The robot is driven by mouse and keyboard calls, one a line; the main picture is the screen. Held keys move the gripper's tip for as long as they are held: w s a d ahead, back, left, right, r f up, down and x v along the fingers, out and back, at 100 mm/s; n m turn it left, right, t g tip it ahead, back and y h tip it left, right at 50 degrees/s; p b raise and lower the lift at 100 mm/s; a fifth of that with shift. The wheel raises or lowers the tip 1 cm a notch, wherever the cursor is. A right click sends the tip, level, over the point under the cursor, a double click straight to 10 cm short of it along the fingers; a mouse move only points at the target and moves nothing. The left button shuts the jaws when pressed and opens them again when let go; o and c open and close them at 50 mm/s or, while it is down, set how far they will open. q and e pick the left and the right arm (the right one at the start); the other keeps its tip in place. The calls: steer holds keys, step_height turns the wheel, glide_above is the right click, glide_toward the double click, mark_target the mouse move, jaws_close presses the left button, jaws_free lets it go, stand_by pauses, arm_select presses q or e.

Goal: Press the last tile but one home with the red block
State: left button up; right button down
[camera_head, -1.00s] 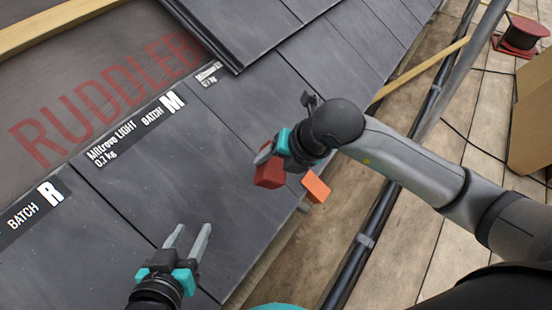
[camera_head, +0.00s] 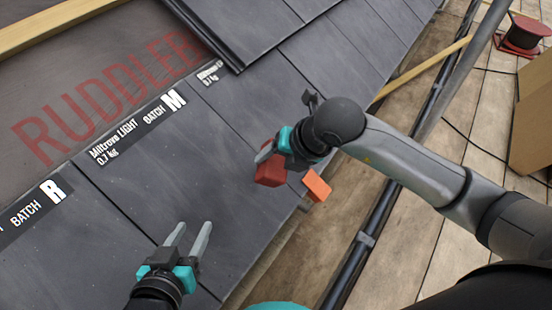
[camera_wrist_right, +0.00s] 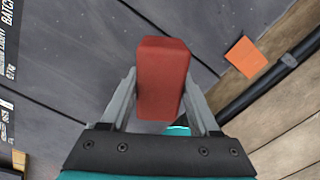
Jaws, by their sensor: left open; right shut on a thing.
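My right gripper (camera_head: 268,152) is shut on a red block (camera_head: 271,172), held over the dark tiles near the eave. In the right wrist view the red block (camera_wrist_right: 162,78) sits between both fingers of the right gripper (camera_wrist_right: 160,98). I cannot tell whether the block touches a tile. A tile (camera_head: 150,170) printed "BATCH M" lies left of the block. Another tile (camera_head: 75,235) printed "BATCH R" lies lower left. My left gripper (camera_head: 189,238) is open and empty above the tiles at the bottom.
An orange block (camera_head: 316,187) is at the eave edge, right of the red block; it also shows in the right wrist view (camera_wrist_right: 246,56). A dark pipe (camera_head: 362,240) runs along the eave. A cardboard box (camera_head: 533,120) and red cable reel (camera_head: 522,35) stand on the boards.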

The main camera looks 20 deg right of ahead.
arm_select(q)
steer(key=shift+f+b, duration=1.55)
steer(key=shift+b, duration=0.05)
arm_select(e)
steer(key=shift+x, duration=2.4)
arm_select(q)
steer(key=shift+r, duration=0.1)
arm_select(e)
steer(key=shift+w+a+f, duration=0.25)
steer(key=shift+w+f, duration=0.05)
steer(key=shift+f, duration=0.2)
steer(key=shift+f, duration=0.1)
steer(key=p+v, duration=0.8)
steer(key=v, duration=0.1)
arm_select(q)
step_height(320, 180, up, 8)
